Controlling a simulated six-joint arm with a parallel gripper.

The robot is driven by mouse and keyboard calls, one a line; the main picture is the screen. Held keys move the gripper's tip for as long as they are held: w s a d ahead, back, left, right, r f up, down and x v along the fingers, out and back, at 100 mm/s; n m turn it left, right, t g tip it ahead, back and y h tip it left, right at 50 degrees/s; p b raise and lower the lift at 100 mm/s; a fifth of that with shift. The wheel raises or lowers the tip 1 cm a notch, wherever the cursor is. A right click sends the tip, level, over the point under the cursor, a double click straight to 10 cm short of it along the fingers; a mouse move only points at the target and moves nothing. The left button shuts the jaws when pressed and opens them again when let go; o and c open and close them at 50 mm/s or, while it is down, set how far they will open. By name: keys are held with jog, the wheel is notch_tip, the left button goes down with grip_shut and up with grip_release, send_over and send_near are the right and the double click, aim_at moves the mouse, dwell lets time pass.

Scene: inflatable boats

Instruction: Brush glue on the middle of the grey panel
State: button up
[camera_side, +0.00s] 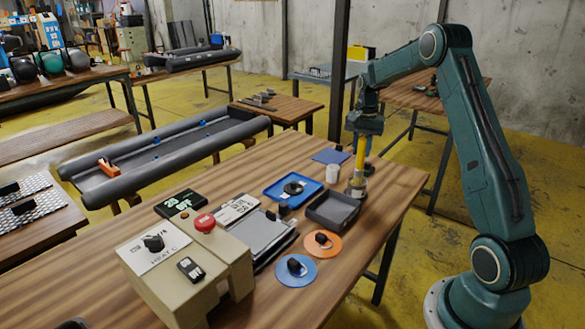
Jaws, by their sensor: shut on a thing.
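My gripper (366,131) is above the far right part of the wooden table and points down. It is shut on an upright brush with a yellow handle (362,152). The brush's lower end is at a small glue pot (356,188); I cannot tell whether the bristles are inside it or just above. A flat grey panel (262,231) lies mid-table beside the control box, left of and nearer than the gripper. Its surface looks plain; glue on it cannot be made out.
Between pot and panel are a dark grey open tray (345,222), a blue tray (273,192) with a black ring and a white cup (332,174). Orange (328,253) and blue (288,276) discs with black handles lie in front. A beige control box (165,290) stands front left.

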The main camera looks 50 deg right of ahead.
jog(key=shift+r, duration=0.15)
jog(key=shift+r, duration=3.35)
